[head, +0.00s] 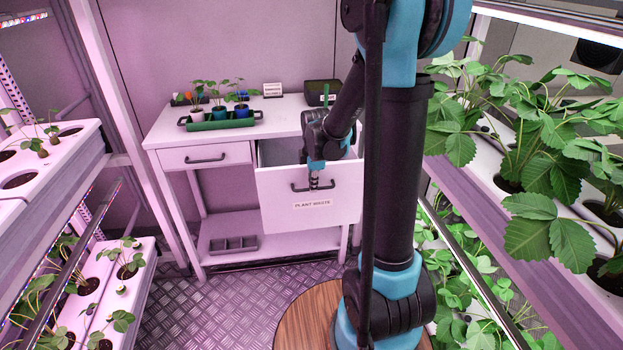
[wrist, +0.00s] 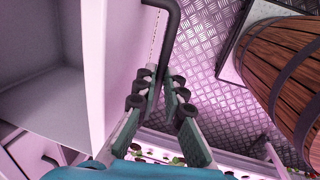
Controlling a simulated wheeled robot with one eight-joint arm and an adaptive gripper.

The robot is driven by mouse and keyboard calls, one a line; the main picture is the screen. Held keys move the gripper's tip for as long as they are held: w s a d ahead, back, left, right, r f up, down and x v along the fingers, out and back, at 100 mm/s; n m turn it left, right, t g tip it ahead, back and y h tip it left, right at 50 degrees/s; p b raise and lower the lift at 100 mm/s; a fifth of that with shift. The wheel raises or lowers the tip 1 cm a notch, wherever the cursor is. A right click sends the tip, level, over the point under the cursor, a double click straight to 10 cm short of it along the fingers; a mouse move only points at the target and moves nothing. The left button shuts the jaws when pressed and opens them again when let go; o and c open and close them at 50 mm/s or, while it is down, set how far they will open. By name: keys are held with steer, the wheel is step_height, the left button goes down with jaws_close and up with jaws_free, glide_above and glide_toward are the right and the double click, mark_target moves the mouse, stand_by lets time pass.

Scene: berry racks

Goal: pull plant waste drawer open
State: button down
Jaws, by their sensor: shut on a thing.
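The plant waste drawer (head: 335,205) is a white drawer in the right half of the white workbench, with a "PLANT WASTE" label on its front. It stands pulled out, and its grey inside shows behind the front panel. In the wrist view the open drawer interior (wrist: 50,105) is at the left and looks empty where it shows. My gripper (head: 314,184) is at the dark drawer handle (head: 298,188), shut on it. In the wrist view my gripper (wrist: 165,95) has its fingers around the lower end of the handle bar (wrist: 172,15).
A closed drawer (head: 205,157) is to the left. On the bench top (head: 285,117) stand a green tray (head: 218,122) with several potted plants and a dark box. Plant racks flank both sides (head: 75,165) (head: 500,205). A wooden barrel (wrist: 285,75) stands by the metal floor.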

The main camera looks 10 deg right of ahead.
stand_by(0.3)
steer(key=c, duration=1.6)
jaws_free()
steer(key=shift+s, duration=0.1)
step_height(320, 180, up, 12)
steer(key=s, duration=0.2)
steer(key=shift+s+f, duration=0.1)
steer(key=shift+f, duration=0.05)
steer(key=s+d+f+m+t, duration=0.1)
steer(key=s+d+f+m, duration=0.1)
steer(key=s+f+m, duration=0.3)
steer(key=s+d+f+m+t, duration=0.1)
steer(key=s+d+f+m, duration=0.2)
steer(key=s+m, duration=1)
step_height(320, 180, down, 4)
steer(key=shift+r, duration=0.2)
